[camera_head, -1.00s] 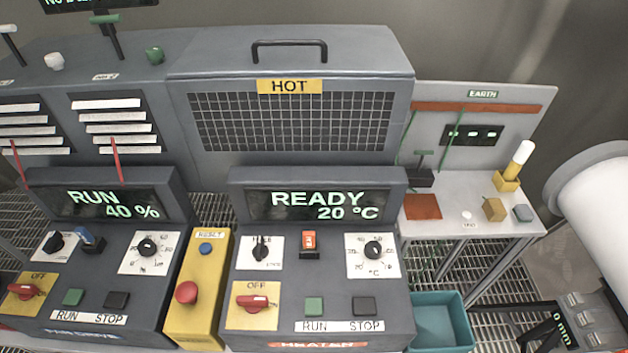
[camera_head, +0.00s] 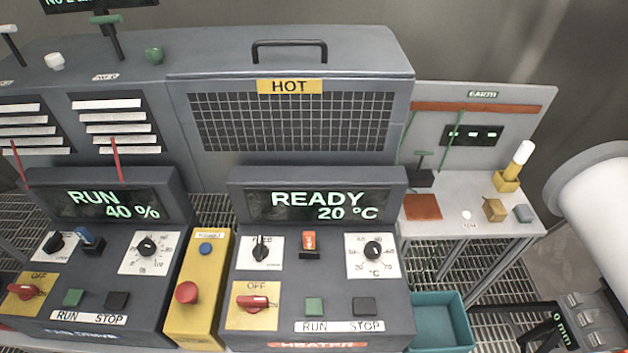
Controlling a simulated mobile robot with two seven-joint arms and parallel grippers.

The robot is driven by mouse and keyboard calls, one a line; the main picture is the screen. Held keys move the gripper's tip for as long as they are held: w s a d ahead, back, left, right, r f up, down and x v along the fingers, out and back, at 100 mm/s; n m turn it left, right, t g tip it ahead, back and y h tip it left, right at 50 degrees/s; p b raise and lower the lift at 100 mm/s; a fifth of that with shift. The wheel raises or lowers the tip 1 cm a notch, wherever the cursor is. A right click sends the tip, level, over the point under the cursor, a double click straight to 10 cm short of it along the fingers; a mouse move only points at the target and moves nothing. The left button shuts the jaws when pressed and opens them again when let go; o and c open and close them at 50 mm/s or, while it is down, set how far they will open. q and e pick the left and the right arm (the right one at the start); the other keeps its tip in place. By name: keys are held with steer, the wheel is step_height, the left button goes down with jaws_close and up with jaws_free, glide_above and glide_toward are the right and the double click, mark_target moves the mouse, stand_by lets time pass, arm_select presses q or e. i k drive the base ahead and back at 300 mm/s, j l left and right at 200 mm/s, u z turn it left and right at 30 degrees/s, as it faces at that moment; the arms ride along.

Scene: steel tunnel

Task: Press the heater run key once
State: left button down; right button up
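The heater panel (camera_head: 279,274) is in the middle of the head view. Its green run key (camera_head: 314,306) is at the lower middle, above the word RUN, with a dark stop key (camera_head: 364,306) to its right. The heater display (camera_head: 323,205) reads READY and 20 °C. The heater's red switch (camera_head: 253,302) lies on a yellow plate marked OFF.
A yellow box (camera_head: 194,325) with a red button stands left of the heater panel. The fan panel (camera_head: 110,208) beyond it reads RUN 40 %. A teal bin (camera_head: 437,333) is to the right. A grille marked HOT (camera_head: 290,122) stands behind.

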mark_target(313, 306)
steer(key=l+u, duration=0.35)
steer(key=l, duration=0.35)
steer(key=k+l+u, duration=0.1)
steer(key=l+u, duration=0.2)
steer(key=l, duration=0.35)
